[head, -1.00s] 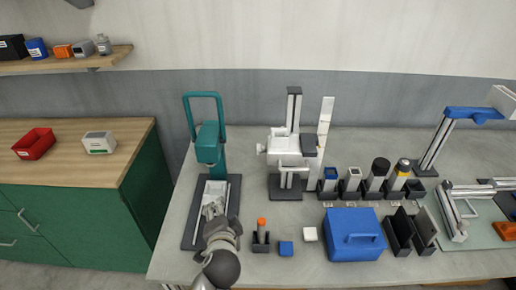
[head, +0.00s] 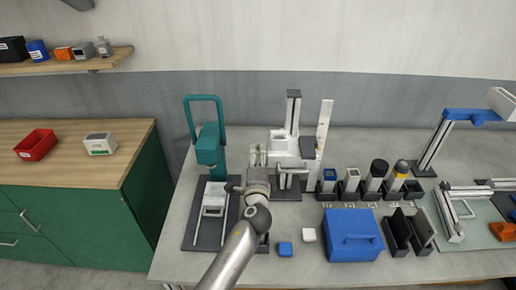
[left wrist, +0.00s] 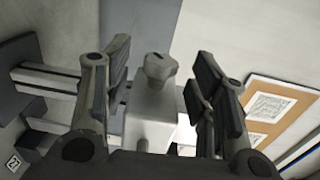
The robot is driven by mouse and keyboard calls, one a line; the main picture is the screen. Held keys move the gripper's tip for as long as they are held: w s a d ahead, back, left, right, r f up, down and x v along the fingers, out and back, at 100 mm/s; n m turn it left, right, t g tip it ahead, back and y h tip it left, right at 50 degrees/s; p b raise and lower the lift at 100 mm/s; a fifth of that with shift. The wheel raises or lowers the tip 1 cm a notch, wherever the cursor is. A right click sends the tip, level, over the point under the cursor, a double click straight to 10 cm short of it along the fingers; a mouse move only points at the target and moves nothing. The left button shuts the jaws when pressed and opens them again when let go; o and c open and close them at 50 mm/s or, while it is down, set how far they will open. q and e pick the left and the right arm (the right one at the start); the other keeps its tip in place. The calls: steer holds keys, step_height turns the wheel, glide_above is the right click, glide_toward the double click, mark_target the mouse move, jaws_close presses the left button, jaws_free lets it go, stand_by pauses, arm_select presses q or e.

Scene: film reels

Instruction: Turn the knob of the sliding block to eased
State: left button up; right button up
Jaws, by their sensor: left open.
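The white sliding block (head: 284,143) sits on an upright column in the middle of the bench, in the head view. In the left wrist view the block (left wrist: 150,118) carries a grey lobed knob (left wrist: 160,68) with a small dark mark on its top. My left gripper (head: 256,154) is at the left side of the block. In the left wrist view the gripper (left wrist: 160,80) is open, with one finger on each side of the knob and gaps visible between. I cannot read any label for the knob's settings. My right gripper is not in view.
A teal press (head: 209,150) on a dark base stands close left of my arm. Several canisters in dark holders stand right of the block.

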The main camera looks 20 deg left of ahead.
mark_target(258, 154)
arm_select(q)
steer(key=shift+x, duration=1.85)
steer(key=shift+s, duration=0.1)
